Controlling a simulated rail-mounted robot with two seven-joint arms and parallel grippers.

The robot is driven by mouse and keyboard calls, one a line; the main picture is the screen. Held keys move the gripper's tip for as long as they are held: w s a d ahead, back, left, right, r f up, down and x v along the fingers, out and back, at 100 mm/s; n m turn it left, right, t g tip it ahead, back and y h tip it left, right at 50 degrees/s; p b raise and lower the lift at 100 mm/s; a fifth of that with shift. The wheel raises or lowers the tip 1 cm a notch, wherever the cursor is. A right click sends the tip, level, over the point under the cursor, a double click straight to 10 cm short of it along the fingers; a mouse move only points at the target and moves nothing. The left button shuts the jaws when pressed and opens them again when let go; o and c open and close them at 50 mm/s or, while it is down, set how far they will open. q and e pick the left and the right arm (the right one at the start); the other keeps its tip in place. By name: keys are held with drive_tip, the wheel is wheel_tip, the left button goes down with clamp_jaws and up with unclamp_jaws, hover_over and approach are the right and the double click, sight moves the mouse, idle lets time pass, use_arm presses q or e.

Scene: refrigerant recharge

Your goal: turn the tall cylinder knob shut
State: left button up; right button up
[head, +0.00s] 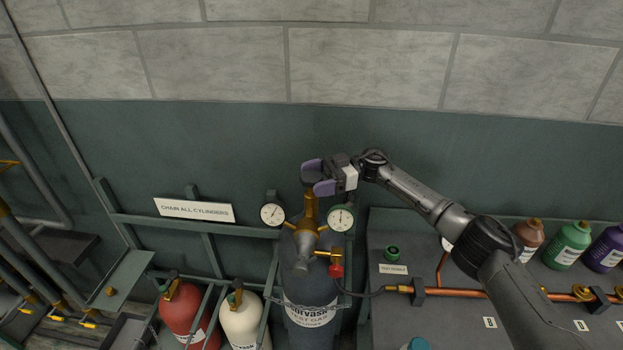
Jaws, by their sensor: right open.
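The tall cylinder (311,293) is dark grey with a "TEST GAS" label and stands behind a chain in the rack. A brass valve (309,212) rises from its top. The knob at the top of the valve is mostly hidden by my right gripper (314,177). My right gripper reaches in from the right, with its purple-padded fingers apart on either side of the valve top. I cannot tell whether the fingers touch the knob. My left gripper is not in view.
Two round gauges, the left one (272,214) and the right one (341,218), flank the valve. A red fitting (336,270) with a hose leads to a copper pipe (461,292) on the bench. Red (185,308) and cream (241,318) cylinders stand to the left. A wall is behind.

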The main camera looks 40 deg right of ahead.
drive_tip(key=shift+w+a, duration=0.15)
drive_tip(key=shift+a, duration=0.3)
drive_tip(key=shift+c, duration=0.5)
drive_tip(key=c, duration=0.8)
drive_tip(key=shift+r+p, duration=0.1)
drive_tip(key=shift+p, duration=0.3)
drive_tip(key=m+t+h+p, duration=0.2)
drive_tip(key=m+t+p, duration=0.1)
drive_tip(key=p, duration=0.4)
drive_tip(key=m+t+h+p, duration=0.3)
drive_tip(key=t+p, duration=0.2)
drive_tip(key=p, duration=0.2)
drive_tip(key=shift+a+r+m+h, duration=0.1)
drive_tip(key=shift+m+h, duration=0.2)
drive_tip(key=shift+m+t+h+p, duration=0.5)
drive_tip(key=shift+t+h+p, duration=0.1)
drive_tip(key=shift+h+p, duration=0.15)
drive_tip(key=shift+h, duration=0.35)
drive_tip(key=shift+f, duration=0.2)
